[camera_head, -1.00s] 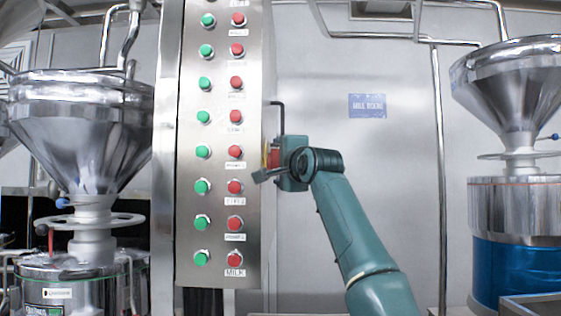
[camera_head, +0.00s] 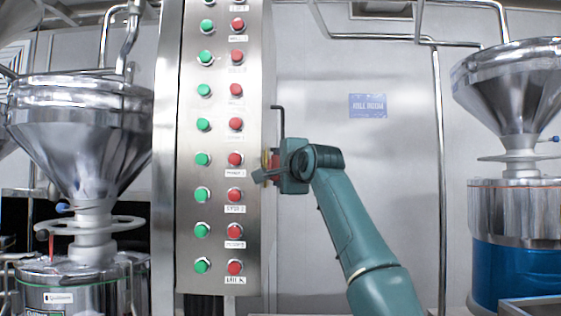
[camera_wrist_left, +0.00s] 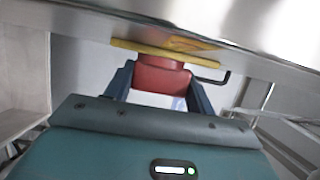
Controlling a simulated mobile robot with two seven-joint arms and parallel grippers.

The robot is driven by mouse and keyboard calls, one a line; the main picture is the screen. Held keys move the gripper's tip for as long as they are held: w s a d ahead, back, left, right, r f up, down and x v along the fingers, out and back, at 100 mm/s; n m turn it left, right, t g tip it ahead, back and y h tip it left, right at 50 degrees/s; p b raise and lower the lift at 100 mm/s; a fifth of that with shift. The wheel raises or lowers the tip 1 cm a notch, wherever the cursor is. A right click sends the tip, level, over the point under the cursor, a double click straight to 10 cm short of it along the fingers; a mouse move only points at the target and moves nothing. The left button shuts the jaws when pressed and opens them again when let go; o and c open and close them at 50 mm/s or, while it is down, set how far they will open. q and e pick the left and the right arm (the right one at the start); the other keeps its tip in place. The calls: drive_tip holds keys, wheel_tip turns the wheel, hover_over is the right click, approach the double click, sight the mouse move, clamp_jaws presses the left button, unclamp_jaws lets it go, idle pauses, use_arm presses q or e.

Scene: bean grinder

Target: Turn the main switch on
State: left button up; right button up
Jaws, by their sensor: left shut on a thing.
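The main switch is a red knob on a yellow plate, on the right side face of the steel button panel (camera_head: 219,140). In the head view only slivers of the red knob (camera_head: 275,162) and yellow plate show beside my gripper. In the left wrist view the red knob (camera_wrist_left: 160,78) sits under the yellow plate (camera_wrist_left: 165,52), between two dark fingers. My left gripper (camera_head: 270,170) is shut on the red knob; it also shows in the left wrist view (camera_wrist_left: 158,88). The switch's exact turn angle cannot be told. My right gripper is not in view.
Green and red buttons cover the panel's front, close to my left gripper. A dark bent handle (camera_head: 282,120) stands just above the gripper. Steel hopper machines stand at the left (camera_head: 80,130) and right (camera_head: 515,100). A plain wall with a blue sign (camera_head: 367,106) lies behind.

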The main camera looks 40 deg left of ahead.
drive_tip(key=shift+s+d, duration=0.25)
use_arm(q)
drive_tip(key=o, duration=1)
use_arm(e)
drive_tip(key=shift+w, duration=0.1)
use_arm(q)
drive_tip(key=shift+d, duration=0.1)
drive_tip(key=b+v, duration=0.3)
drive_tip(key=v, duration=1)
drive_tip(key=shift+s+r+b, duration=0.1)
drive_tip(key=shift+b, duration=0.25)
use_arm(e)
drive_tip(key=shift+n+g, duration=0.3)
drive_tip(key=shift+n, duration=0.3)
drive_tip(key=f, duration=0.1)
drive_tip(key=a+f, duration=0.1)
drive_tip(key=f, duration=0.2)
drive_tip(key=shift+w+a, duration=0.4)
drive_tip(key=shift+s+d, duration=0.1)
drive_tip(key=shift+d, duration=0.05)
